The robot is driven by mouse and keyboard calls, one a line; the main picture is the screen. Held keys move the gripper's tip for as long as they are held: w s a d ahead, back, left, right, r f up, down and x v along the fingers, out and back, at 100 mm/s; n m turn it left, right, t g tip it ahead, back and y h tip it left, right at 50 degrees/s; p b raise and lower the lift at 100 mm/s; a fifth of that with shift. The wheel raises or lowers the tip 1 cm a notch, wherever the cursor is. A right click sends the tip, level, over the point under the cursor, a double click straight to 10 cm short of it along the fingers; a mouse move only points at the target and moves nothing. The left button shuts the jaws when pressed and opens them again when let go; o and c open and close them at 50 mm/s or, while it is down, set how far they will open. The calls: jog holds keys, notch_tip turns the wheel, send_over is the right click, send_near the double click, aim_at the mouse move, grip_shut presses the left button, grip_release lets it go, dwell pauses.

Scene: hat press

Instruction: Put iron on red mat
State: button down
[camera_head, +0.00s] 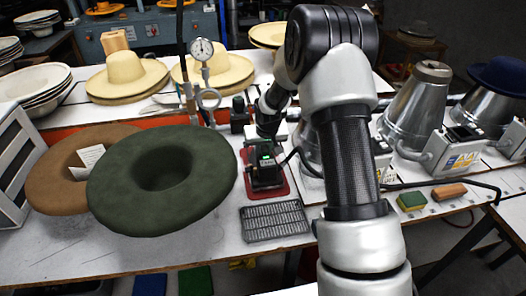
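The red mat (281,190) lies on the white table in the middle of the view, and its red edge shows around a dark block. That block, black with a small green light, looks like the iron (265,172). It is over the mat, but I cannot tell whether it rests on it or is held just above. My arm reaches over from the right and bends down behind the iron. My gripper (268,130) is at or just above the iron's top. Its fingers are small, dark and partly hidden, so I cannot tell whether they are shut on the iron.
A green hat (205,180) and a brown hat (55,175) lie left of the mat. A grey metal grate (275,221) lies in front of it. Metal hat presses (418,105), a sponge (411,202) and a wood-handled brush (449,191) are to the right. A dial gauge (203,50) stands behind.

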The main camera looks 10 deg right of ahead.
jog(key=shift+w+b, duration=0.15)
jog(key=shift+b, duration=0.15)
dwell(0.5)
jog(key=c, duration=1.5)
grip_release()
jog(key=shift+o, duration=0.2)
jog(key=shift+s+f, duration=0.3)
jog(key=shift+f, duration=0.1)
jog(key=s+f+p+v, duration=0.1)
jog(key=s+p+v, duration=0.1)
jog(key=v, duration=1.6)
jog(key=s+f+p+v, duration=0.1)
jog(key=s+p+v, duration=0.2)
jog(key=v, duration=1.5)
jog(key=s+r+t+p, duration=0.1)
jog(key=s+r+p, duration=0.2)
jog(key=s, duration=1.4)
jog(key=v, duration=0.2)
jog(key=shift+r, duration=0.4)
